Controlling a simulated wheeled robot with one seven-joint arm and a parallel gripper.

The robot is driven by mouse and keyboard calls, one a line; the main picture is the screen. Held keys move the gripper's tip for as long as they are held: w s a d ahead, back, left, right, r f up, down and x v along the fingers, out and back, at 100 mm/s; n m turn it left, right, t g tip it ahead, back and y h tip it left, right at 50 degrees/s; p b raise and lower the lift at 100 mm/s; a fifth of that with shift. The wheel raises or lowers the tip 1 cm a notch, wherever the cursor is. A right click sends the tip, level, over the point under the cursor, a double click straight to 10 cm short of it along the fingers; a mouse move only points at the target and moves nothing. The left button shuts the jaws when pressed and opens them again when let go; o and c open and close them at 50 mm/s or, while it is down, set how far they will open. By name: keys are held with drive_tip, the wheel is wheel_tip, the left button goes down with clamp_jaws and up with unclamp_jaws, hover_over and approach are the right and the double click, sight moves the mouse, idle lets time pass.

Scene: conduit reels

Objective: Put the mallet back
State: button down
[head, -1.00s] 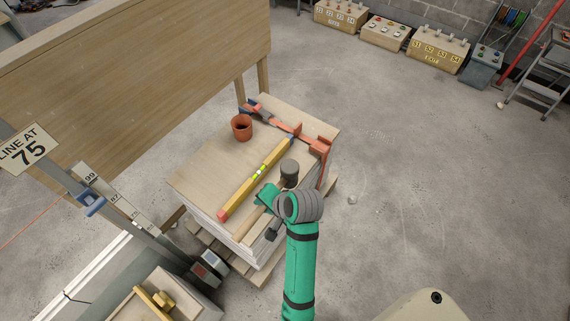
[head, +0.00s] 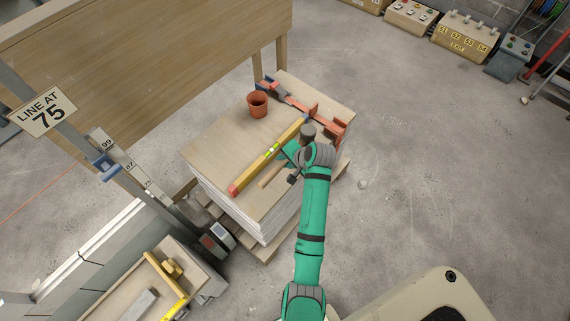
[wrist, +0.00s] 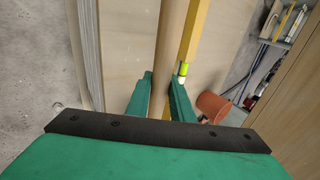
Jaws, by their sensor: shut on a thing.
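The mallet has a dark grey head and a wooden handle. In the head view its head (head: 308,131) shows just beyond my wrist, over the board stack, and its handle (head: 270,176) runs down to the left. My gripper (head: 288,155) is shut on the handle. In the wrist view the handle (wrist: 168,50) passes between the two green fingers of my gripper (wrist: 160,98). The mallet is close above or on the stack top; I cannot tell whether it touches.
The board stack (head: 222,150) also holds a yellow spirit level (head: 250,169) beside the handle, a terracotta cup (head: 257,105) and an orange bar clamp (head: 325,116). A wooden panel (head: 150,60) stands behind. A bench with a tray (head: 120,310) is at lower left.

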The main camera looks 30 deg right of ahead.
drive_tip(key=shift+w+d+f, duration=0.15)
drive_tip(key=shift+f, duration=1.6)
drive_tip(key=c, duration=1.6)
unclamp_jaws()
drive_tip(key=shift+o, duration=0.2)
drive_tip(key=v, duration=1.2)
drive_tip(key=shift+w, duration=0.1)
